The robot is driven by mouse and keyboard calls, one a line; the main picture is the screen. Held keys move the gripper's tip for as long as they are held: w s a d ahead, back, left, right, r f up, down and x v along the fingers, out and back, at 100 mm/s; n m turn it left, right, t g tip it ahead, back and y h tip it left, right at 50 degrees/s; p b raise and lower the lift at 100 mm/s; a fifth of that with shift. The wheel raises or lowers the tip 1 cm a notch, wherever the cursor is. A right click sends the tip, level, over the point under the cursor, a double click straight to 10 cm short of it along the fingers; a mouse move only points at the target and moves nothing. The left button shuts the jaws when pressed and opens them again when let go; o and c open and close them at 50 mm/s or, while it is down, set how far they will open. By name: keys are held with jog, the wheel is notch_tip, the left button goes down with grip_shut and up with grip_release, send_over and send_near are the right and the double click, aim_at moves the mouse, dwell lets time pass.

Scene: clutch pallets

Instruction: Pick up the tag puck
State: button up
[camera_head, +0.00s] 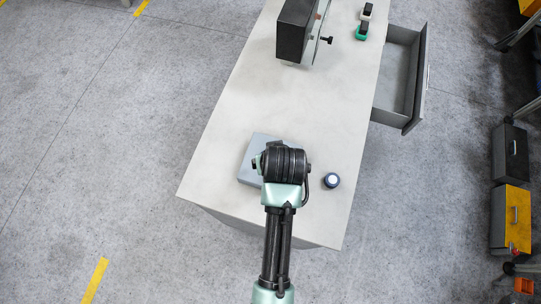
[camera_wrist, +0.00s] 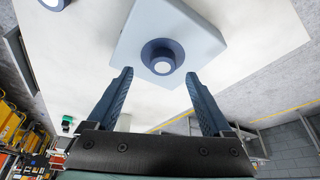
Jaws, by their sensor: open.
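A dark blue round puck with a white top (camera_wrist: 162,57) sits on a pale grey-blue block (camera_wrist: 205,40) in the wrist view. My gripper (camera_wrist: 158,74) is open, with one finger on either side of the puck's near edge in the picture; I cannot tell the height gap. A second similar puck (camera_head: 331,180) stands on the table to the right of my arm; part of it shows in the wrist view's top left corner (camera_wrist: 53,3). I cannot tell which is the tag puck. In the head view my arm hides the first puck and part of the block (camera_head: 247,172).
The pale table (camera_head: 225,140) is mostly clear around the block. A dark box with a clear panel (camera_head: 295,30) and a green-and-black item (camera_head: 362,30) stand at the far end. An open drawer (camera_head: 398,75) juts out on the right.

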jog(key=shift+a+p+x, duration=0.2)
jog(key=shift+p+x, duration=0.1)
jog(key=shift+x, duration=1.6)
grip_shut()
